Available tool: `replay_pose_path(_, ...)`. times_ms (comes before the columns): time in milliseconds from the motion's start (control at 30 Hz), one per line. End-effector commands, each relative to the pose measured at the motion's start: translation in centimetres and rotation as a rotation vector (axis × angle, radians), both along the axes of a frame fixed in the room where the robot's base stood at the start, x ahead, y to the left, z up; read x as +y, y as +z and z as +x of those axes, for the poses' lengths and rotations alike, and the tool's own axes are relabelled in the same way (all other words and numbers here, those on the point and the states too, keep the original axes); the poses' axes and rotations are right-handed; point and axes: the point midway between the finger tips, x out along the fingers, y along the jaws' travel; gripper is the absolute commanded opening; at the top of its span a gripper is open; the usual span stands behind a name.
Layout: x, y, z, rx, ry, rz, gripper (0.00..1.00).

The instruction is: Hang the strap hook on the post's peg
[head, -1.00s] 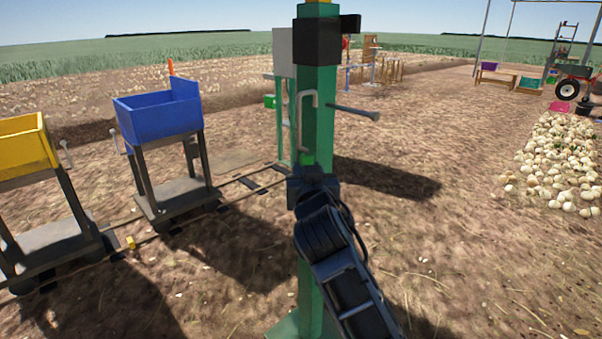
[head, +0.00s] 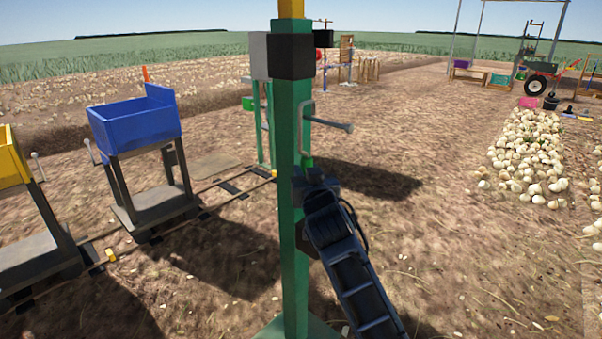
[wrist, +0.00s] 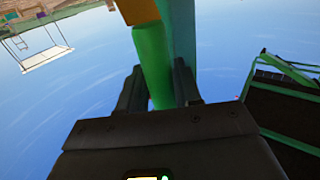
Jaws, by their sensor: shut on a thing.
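The green post (head: 289,220) stands upright in the middle of the head view. Its grey peg (head: 331,124) sticks out to the right and ends in a wider head. The pale strap hook (head: 301,130) is upright at the post's right edge, with its bend near the peg's base. I cannot tell whether the bend is over the peg or only in front of it. My gripper (head: 308,170) is below the hook, shut on its green handle (head: 308,161). In the wrist view the handle (wrist: 152,65) is between my gripper's fingers (wrist: 160,90), close beside the post (wrist: 182,35).
A dark box (head: 292,57) is fixed high on the post. A blue cart (head: 136,124) and a yellow cart (head: 12,165) stand on rails to the left. An onion pile (head: 527,150) lies at the right. The ground between post and pile is open.

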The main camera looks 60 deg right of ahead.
Motion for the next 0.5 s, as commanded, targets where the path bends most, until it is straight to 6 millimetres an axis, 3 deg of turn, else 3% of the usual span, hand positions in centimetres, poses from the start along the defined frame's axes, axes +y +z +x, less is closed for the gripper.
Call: replay_pose_path(500,-3.7,0.3,-0.9,0.0,-0.002,-0.001,0.0)
